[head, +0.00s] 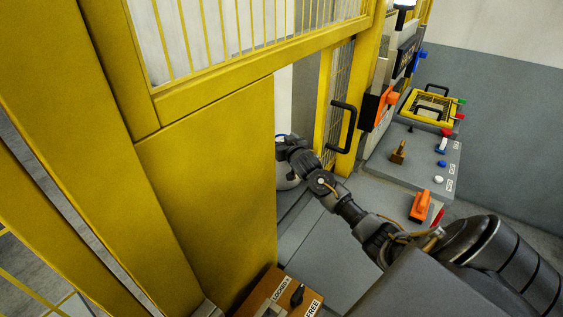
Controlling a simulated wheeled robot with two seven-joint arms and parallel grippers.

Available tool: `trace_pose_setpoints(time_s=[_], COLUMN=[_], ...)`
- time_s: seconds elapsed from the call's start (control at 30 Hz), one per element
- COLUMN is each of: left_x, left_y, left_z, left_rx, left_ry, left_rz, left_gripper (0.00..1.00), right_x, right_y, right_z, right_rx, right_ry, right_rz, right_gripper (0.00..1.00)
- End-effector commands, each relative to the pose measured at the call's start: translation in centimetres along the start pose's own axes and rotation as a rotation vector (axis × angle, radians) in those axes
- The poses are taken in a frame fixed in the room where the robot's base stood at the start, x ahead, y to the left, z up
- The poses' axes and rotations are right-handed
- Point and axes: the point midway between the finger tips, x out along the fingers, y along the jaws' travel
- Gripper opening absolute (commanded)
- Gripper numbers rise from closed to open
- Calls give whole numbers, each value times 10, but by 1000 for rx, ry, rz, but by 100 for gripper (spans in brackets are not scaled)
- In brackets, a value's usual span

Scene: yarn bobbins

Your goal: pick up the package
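My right arm reaches from the lower right to the gap beside the yellow panel. My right gripper (281,142) is at that gap, close to the panel's edge, and I cannot tell whether its fingers are open or shut. I cannot tell whether the gripper touches the pale thing. My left gripper is not in view.
A yellow fence panel (205,190) stands close on the left of the gripper. A yellow door frame with a black handle (343,128) stands to its right. A LOCKED/FREE box (280,295) sits at the bottom.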

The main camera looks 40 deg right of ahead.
Motion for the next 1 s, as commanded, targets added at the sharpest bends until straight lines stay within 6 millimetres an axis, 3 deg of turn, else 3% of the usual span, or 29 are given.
trace_pose_setpoints(time_s=[0.07,0.57,1.0], left_x=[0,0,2], left_y=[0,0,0], left_z=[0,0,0], left_rx=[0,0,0], left_ry=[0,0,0], left_rz=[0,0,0], left_gripper=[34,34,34], right_x=[0,0,0], right_y=[0,0,0], right_z=[0,0,-5], right_rx=[0,0,2], right_ry=[0,0,9], right_rz=[0,0,0], right_gripper=[66,1,0])
